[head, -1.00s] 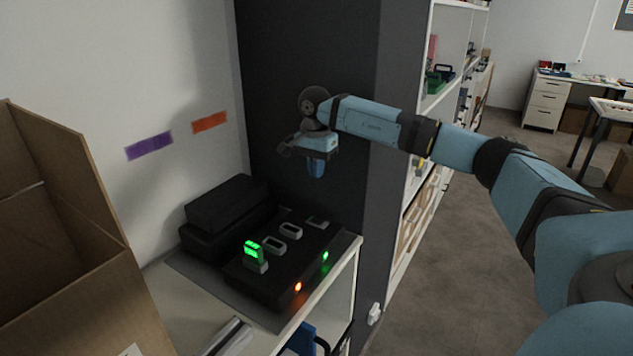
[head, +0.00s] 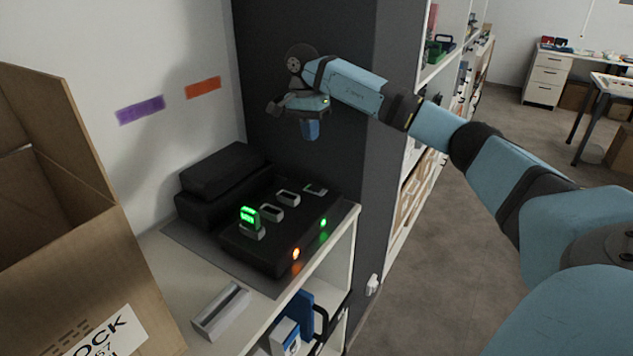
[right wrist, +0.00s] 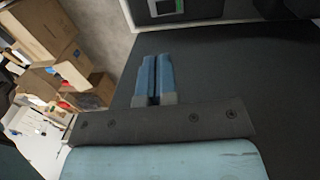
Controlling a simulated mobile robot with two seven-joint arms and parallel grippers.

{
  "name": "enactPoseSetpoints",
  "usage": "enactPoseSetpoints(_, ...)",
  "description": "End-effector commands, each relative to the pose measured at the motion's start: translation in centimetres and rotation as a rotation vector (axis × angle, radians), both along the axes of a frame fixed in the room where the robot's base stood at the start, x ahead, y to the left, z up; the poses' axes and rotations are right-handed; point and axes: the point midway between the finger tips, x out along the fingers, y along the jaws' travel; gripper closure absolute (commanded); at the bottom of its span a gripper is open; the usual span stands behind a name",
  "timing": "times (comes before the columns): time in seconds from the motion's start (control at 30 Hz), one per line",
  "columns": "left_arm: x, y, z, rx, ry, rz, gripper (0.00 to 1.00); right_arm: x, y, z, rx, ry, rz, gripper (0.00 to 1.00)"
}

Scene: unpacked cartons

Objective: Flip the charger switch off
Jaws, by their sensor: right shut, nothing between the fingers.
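The charger (head: 264,248) is a black box on the white shelf top, with several grey-rimmed slots along its upper face. A green-lit piece (head: 249,216) stands upright in the nearest slot. An orange light (head: 296,254) and a green light (head: 323,223) glow on its front face. I cannot tell which part is the switch. My right gripper (head: 310,131) hangs above the charger's far end, apart from it, with blue fingers pointing down. In the right wrist view its fingers (right wrist: 153,78) are together and empty; part of a dark box shows at the top. My left gripper is out of view.
An open cardboard carton (head: 85,240) stands at the left. A black case (head: 222,172) lies behind the charger, against the wall. A grey holder (head: 221,312) sits near the shelf's front edge. A dark panel (head: 300,60) rises behind my right gripper. Open floor lies to the right.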

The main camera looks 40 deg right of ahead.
Motion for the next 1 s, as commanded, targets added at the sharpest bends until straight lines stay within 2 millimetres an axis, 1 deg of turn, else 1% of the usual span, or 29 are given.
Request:
enactPoseSetpoints(0.13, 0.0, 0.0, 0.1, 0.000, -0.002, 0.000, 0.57, -0.1, 0.0, -0.4, 0.000, 0.001, 0.000, 1.00)
enactPoseSetpoints(0.27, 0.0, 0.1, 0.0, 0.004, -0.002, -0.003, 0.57, -0.3, -0.1, -1.8, -0.001, 0.003, 0.000, 1.00)
enactPoseSetpoints(0.37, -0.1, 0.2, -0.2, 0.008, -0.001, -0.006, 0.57, -0.5, -0.2, -3.7, -0.001, 0.004, 0.000, 1.00)
enactPoseSetpoints(0.6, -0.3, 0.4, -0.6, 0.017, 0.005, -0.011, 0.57, -1.1, -0.3, -8.9, -0.001, 0.003, 0.000, 1.00)
enactPoseSetpoints(0.7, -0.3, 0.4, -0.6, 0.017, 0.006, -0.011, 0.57, -1.3, -0.4, -10.7, -0.001, 0.003, 0.000, 1.00)
enactPoseSetpoints(0.83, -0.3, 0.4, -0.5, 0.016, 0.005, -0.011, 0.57, -1.5, -0.4, -12.5, 0.001, 0.002, 0.001, 1.00)
enactPoseSetpoints(1.0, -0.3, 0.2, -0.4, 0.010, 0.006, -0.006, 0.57, -1.6, -0.4, -13.7, -0.001, 0.000, 0.001, 1.00)
